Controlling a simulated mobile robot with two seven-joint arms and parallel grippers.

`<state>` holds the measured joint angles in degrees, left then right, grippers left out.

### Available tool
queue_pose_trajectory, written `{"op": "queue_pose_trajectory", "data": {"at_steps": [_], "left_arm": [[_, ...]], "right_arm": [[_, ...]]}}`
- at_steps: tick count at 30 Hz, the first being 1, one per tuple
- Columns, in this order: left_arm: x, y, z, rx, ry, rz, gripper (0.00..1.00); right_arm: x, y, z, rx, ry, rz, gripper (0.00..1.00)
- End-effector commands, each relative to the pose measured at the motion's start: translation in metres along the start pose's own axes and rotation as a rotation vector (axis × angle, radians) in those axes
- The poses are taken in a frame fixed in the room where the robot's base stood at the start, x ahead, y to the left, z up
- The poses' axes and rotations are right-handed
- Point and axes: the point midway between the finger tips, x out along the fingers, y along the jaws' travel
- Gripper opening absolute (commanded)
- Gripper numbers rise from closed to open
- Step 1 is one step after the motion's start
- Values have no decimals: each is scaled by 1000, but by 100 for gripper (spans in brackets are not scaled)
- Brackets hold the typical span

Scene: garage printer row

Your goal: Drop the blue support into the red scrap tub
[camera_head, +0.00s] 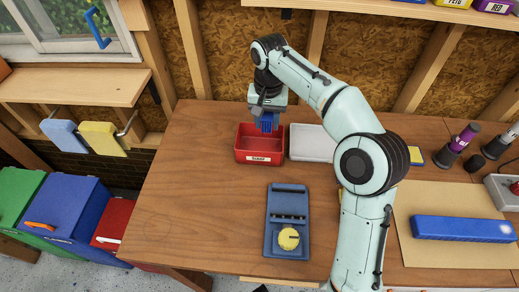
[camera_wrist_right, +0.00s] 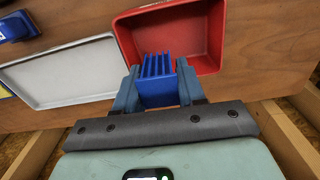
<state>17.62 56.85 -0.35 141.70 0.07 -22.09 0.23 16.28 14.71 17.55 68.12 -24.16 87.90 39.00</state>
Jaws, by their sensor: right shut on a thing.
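The blue support (camera_head: 266,121) is a small ribbed piece held in my right gripper (camera_head: 266,113). In the right wrist view the blue support (camera_wrist_right: 156,80) sits between the two fingers of the right gripper (camera_wrist_right: 157,92), which is shut on it. The red scrap tub (camera_head: 258,158), labelled SCRAP, stands on the wooden table. In the head view the support is over the back part of the tub; in the wrist view the red tub (camera_wrist_right: 207,60) lies beyond and below it. The tub's visible floor looks empty. My left gripper is not in view.
A white tray (camera_head: 308,154) stands just right of the tub. A blue holder (camera_head: 272,243) with a yellow round piece is nearer the front. A long blue object (camera_head: 461,228) lies on a tan mat (camera_head: 420,254) at right. The table left of the tub is clear.

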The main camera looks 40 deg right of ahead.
Motion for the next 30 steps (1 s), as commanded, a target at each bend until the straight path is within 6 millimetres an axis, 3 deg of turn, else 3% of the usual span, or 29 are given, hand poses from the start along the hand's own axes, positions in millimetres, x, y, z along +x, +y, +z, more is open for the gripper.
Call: {"op": "queue_pose_trajectory", "data": {"at_steps": [8, 9, 11, 12, 23, 30], "left_arm": [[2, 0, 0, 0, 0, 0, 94], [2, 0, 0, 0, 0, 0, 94], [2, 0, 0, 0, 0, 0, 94], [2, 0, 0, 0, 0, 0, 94], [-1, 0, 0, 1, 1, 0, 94], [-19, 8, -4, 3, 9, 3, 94]], "right_arm": [[2, 0, 0, 0, 2, -1, 3], [2, 0, 0, 0, 2, -1, 46], [2, 0, 0, 0, 2, -1, 65], [2, 0, 0, 0, 2, -1, 69], [-5, 0, 0, 0, 2, -1, 69], [-52, -2, -1, 0, 7, -5, 69]]}}
